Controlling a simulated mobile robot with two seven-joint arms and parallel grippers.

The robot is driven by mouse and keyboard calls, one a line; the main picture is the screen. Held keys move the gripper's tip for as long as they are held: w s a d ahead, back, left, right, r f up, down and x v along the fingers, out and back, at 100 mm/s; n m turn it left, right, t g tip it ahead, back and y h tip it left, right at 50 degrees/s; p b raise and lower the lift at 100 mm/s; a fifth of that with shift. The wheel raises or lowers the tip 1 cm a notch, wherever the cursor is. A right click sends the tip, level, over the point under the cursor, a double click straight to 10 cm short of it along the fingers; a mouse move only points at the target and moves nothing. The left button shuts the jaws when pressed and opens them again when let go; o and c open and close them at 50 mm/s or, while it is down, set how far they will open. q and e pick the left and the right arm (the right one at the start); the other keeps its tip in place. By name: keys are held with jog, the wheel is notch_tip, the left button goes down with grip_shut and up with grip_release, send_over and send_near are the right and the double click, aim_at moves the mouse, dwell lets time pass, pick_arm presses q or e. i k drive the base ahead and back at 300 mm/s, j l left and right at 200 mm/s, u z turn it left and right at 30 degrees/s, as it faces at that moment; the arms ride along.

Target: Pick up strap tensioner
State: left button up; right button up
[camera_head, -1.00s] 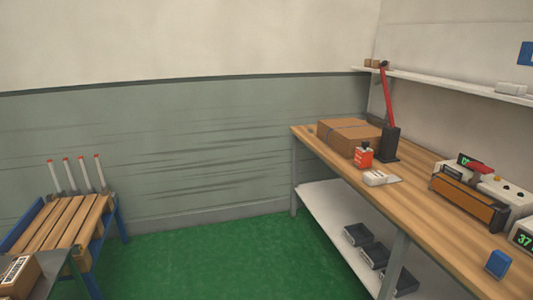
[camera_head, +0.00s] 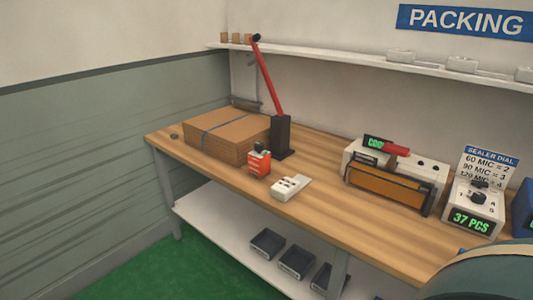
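A tool with a long red lever (camera_head: 267,78) and a black knob stands upright in a black block (camera_head: 283,136) on the wooden bench. It may be the strap tensioner; no label on it is readable. Left of it lies a brown carton (camera_head: 225,136) with a blue strap around it. A small red device with a black top (camera_head: 259,162) stands in front of the carton. Neither of my grippers is in view.
The bench (camera_head: 330,215) also holds a white switch block (camera_head: 289,188), a sealer (camera_head: 393,178) and a counter reading 37 PCS (camera_head: 475,211). A wall shelf (camera_head: 370,66) runs above. Black trays (camera_head: 296,260) sit on the lower shelf. Green floor is clear at left.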

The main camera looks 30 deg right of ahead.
aim_at(259, 164)
jog(key=i+j+z, duration=0.1)
jog(key=i+z, duration=0.3)
jog(key=i+j+z, duration=0.2)
jog(key=z, duration=0.25)
jog(key=i+j+z, duration=0.5)
jog(key=j+z, duration=0.2)
jog(key=z, duration=0.15)
jog(key=i+j+z, duration=0.15)
jog(key=j+z, duration=0.25)
